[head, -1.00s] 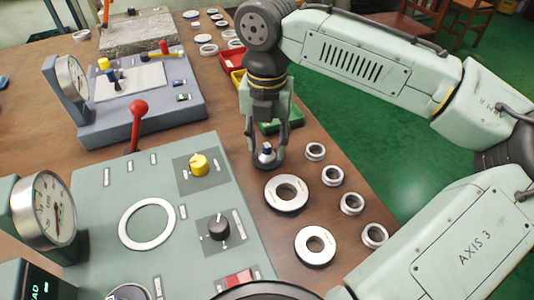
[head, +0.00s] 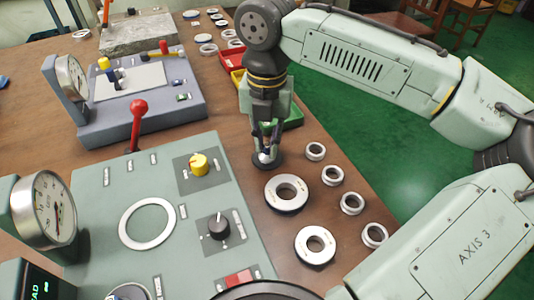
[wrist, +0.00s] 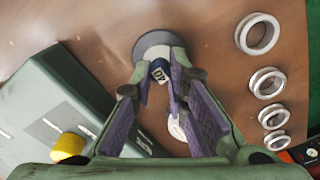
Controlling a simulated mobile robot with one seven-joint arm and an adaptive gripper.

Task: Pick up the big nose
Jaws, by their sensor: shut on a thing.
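The big nose (head: 267,163) is a small stepped part with a wide dark round base and a narrower metal top. It stands upright on the wooden table, just beyond the large rings. In the wrist view its grey base (wrist: 151,40) and a label reading 40 show between the fingers. My gripper (head: 266,150) points down over it, its two fingers shut on the narrow top. The fingers hide part of the nose. Its base looks to be at the tabletop; I see no clear gap beneath.
Two large metal rings (head: 303,197) lie just nearer than the nose, with several small rings (head: 315,159) to the right along the table edge. A green control panel (head: 100,210) with a yellow knob (head: 199,164) stands on the left. Red, yellow and green bins are behind my gripper.

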